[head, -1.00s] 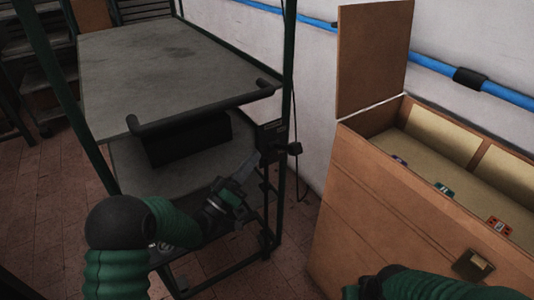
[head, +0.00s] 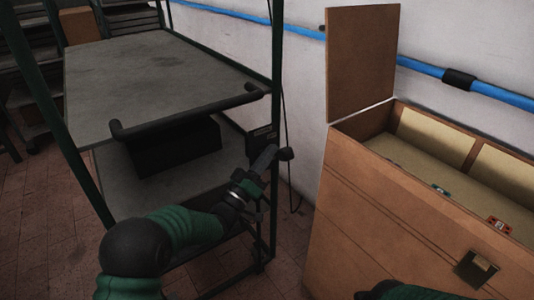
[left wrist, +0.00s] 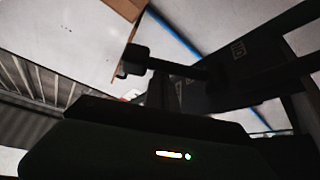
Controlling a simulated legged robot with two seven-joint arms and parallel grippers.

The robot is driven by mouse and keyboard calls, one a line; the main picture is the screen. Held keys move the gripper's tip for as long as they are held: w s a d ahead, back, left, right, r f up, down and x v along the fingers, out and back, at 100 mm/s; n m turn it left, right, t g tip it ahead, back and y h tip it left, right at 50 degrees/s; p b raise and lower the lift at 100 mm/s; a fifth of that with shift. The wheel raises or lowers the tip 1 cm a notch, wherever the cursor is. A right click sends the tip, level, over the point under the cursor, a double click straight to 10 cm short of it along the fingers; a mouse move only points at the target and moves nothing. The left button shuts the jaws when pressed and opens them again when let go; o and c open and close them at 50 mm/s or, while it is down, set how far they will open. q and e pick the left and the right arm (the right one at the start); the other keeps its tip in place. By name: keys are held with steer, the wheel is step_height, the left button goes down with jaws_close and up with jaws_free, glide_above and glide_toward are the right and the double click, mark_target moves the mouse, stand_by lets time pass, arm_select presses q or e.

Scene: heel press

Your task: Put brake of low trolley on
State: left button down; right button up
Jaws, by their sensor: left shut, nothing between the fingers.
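A trolley or rack with green posts and a grey upper deck (head: 150,75) fills the left half of the head view. A black bar handle (head: 190,112) runs along its near edge, and a black box sits under the deck. On its right post is a dark unit (head: 262,138) with a small black knob (head: 286,153) on a stem. A dark knob on an arm also shows in the left wrist view (left wrist: 133,60). My left gripper (head: 270,156) is shut and empty, its tip just left of the knob; contact cannot be told. My right gripper is out of view.
A wooden chest (head: 400,205) with its lid raised stands at the right, holding small coloured items. A white wall with a blue pipe (head: 425,70) is behind. Tiled floor (head: 45,215) is clear at the left.

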arm_select(q)
steer(key=shift+s+f+m+h+b, duration=0.1)
steer(key=shift+f+m+h+b, duration=0.25)
steer(key=shift+m+b, duration=0.2)
steer(key=shift+d+m, duration=0.1)
steer(key=shift+m, duration=0.15)
step_height(320, 180, down, 8)
steer(key=m+g+h+b, duration=0.7)
steer(key=m+g+b, duration=0.3)
steer(key=m, duration=0.8)
steer(key=shift+s+d+r+m+g, duration=0.15)
steer(key=shift+s+r+m+g, duration=0.1)
steer(key=shift+m+g, duration=0.05)
steer(key=shift+b, duration=0.3)
